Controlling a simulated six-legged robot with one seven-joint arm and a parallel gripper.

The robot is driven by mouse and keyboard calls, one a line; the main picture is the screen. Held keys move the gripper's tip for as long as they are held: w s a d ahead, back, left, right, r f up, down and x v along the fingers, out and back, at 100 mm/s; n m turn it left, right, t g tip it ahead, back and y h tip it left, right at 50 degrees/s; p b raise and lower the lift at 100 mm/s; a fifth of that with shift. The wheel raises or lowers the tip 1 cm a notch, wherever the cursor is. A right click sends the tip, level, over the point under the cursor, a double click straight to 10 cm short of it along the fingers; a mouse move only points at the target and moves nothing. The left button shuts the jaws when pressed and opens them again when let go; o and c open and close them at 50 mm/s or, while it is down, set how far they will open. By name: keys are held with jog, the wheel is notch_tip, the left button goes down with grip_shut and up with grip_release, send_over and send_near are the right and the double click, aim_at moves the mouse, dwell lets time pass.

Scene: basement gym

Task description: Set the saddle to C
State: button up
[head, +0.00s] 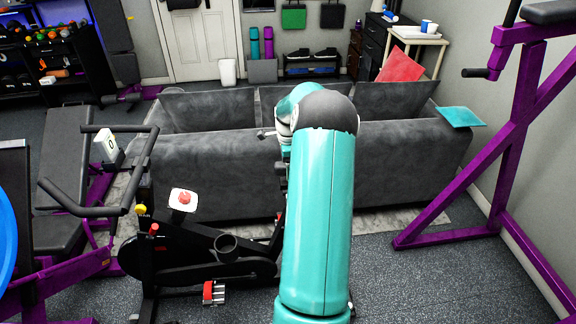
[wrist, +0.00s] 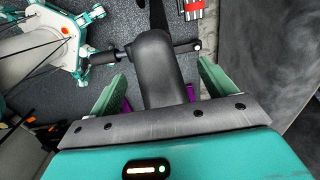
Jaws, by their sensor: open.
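The exercise bike (head: 205,250) is black and stands at the lower left in the head view, its handlebars (head: 95,210) to the left. My teal arm hides its right part, and I cannot make out the saddle there. In the wrist view the dark grey saddle (wrist: 156,88) points its narrow nose up the picture. My gripper (wrist: 161,70) is open, with one green finger on each side of the saddle. I cannot tell whether they touch it. No letter C or position scale is legible.
A grey sofa (head: 210,165) stands close behind the bike. A purple rack (head: 510,160) is on the right and a weight bench (head: 62,150) on the left. A red-marked pedal (wrist: 192,8) shows at the wrist view's top. Floor (head: 440,280) at lower right is clear.

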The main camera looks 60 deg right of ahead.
notch_tip(320, 180, up, 13)
jog(key=shift+r, duration=0.2)
dwell(0.6)
jog(key=w+a+r+n+t+h, duration=0.1)
jog(key=a+r+n, duration=0.3)
jog(key=a, duration=0.5)
jog(key=w+a+r+n, duration=0.2)
jog(key=a+r+n, duration=0.2)
jog(key=a, duration=0.5)
jog(key=w+a+r+n+t+h, duration=0.1)
jog(key=a+r+n, duration=0.3)
jog(key=a, duration=0.5)
jog(key=s+a+n+t, duration=0.1)
jog(key=s+a+n, duration=0.4)
jog(key=a, duration=0.3)
jog(key=s+a+f+n+t+y, duration=0.1)
jog(key=s+a+n, duration=0.4)
jog(key=a, duration=0.3)
jog(key=s+a+n+t+y, duration=0.1)
jog(key=s+a+n, duration=0.4)
jog(key=a, duration=0.3)
jog(key=shift+s+a+f+n+t, duration=0.2)
jog(key=shift+s+f+n+t, duration=0.1)
jog(key=shift+n, duration=0.1)
jog(key=c, duration=0.9)
jog(key=shift+d, duration=0.2)
jog(key=shift+c, duration=0.6)
